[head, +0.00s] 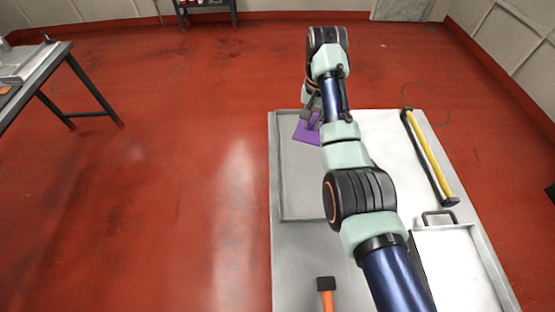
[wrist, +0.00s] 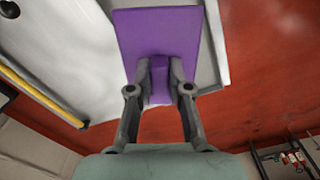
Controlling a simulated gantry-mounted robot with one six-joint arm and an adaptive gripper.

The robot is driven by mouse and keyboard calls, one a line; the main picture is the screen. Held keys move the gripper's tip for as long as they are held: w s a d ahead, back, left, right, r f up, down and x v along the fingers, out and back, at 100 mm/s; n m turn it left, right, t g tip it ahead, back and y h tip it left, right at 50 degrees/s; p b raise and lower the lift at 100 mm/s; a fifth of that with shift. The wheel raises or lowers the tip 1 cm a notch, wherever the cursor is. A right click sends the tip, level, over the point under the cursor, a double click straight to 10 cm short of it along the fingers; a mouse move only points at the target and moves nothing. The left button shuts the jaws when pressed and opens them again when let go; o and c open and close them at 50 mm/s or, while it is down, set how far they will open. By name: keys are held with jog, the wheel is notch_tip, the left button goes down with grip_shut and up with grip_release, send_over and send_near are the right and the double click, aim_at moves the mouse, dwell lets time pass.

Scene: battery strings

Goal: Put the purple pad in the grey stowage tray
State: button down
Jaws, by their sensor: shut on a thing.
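The purple pad (head: 305,131) is in my gripper (head: 311,115) at the far end of the worktable. In the wrist view, the pad (wrist: 157,32) is a flat purple plate with a small purple block, and my gripper (wrist: 160,75) is shut on that block. The grey stowage tray (head: 300,190) is a shallow, low-rimmed rectangle on the left of the table. The pad appears over its far end; its height above the tray is unclear. My arm hides the tray's right part. A corner of the tray (wrist: 216,50) seems to show behind the pad in the wrist view.
A yellow bar with black ends (head: 428,150) lies along the table's right side. A white case with a dark handle (head: 455,265) is at the near right. An orange-handled tool (head: 327,295) lies at the near edge. Another table (head: 50,65) stands far left.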

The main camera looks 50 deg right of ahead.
aim_at(305, 166)
notch_tip(305, 166, down, 20)
jog(key=b, duration=0.6)
jog(key=shift+s, duration=0.1)
jog(key=shift+f, duration=0.15)
jog(key=c, duration=1.1)
grip_release()
notch_tip(305, 166, up, 12)
jog(key=p, duration=0.3)
jog(key=shift+r, duration=0.2)
